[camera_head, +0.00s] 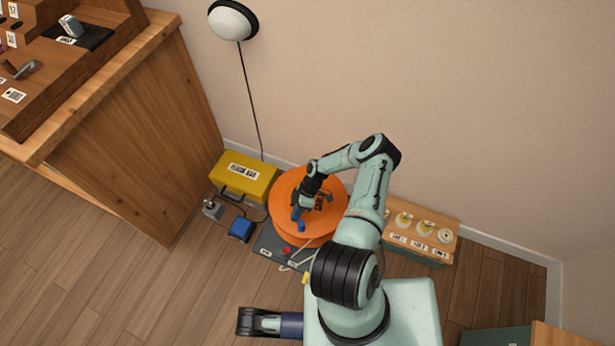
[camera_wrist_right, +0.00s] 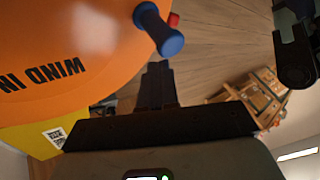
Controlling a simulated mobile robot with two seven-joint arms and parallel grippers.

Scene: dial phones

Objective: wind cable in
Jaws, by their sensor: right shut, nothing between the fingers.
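The handle (camera_wrist_right: 160,30) also shows in the right wrist view, just beyond the fingertips. My right gripper (camera_head: 297,211) is over the reel beside the handle. Its fingers (camera_wrist_right: 157,82) are shut and empty; whether they touch the handle is unclear.
A yellow case (camera_head: 243,177) stands left of the reel, with a blue box (camera_head: 241,229) and a grey device (camera_head: 212,210) before it. A wooden rack (camera_head: 424,230) with round items stands on the right. A wooden counter (camera_head: 130,130) is at left. Open floor lies front left.

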